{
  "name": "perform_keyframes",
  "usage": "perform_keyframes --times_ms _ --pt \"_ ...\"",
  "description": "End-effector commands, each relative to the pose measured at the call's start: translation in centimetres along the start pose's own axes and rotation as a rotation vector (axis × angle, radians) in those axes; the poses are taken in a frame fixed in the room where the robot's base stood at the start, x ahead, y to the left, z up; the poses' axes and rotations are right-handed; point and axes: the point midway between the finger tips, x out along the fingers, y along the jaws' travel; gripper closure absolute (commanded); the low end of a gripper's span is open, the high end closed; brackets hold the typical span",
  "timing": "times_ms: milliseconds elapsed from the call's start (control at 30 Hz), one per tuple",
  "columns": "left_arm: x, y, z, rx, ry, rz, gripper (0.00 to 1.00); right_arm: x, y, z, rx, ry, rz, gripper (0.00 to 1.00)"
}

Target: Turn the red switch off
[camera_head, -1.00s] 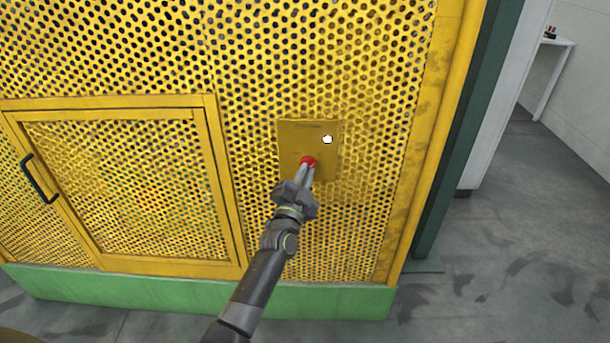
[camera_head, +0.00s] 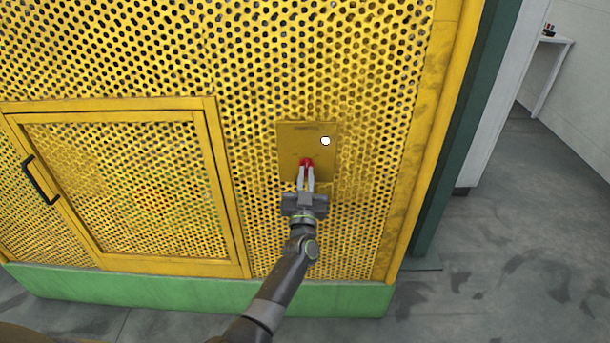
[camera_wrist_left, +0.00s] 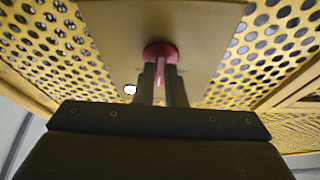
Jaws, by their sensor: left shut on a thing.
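The red switch (camera_head: 306,162) sits on a plain yellow plate (camera_head: 290,137) on the perforated yellow panel. My left gripper (camera_head: 306,174) reaches up to it from below, its two fingers shut on the switch. In the left wrist view the switch's round red base (camera_wrist_left: 160,50) shows, with a narrow red handle between the two dark fingertips (camera_wrist_left: 161,78). The fingers hide part of the handle. My right gripper is not in view.
A white round button or lamp (camera_head: 325,141) is on the plate, right of the switch. A yellow framed door (camera_head: 212,165) with a black handle (camera_head: 40,180) is at the left. A green base (camera_head: 200,292) runs below. Open grey floor lies at the right.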

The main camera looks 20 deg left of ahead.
Motion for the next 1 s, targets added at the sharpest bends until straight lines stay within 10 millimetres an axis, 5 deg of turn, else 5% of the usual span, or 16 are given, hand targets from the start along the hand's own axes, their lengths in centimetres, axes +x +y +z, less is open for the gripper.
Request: perform_keyframes --times_ms 1000 --pt "0.02 0.59 -0.12 -0.756 -0.004 -0.314 1.0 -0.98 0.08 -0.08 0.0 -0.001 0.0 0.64"
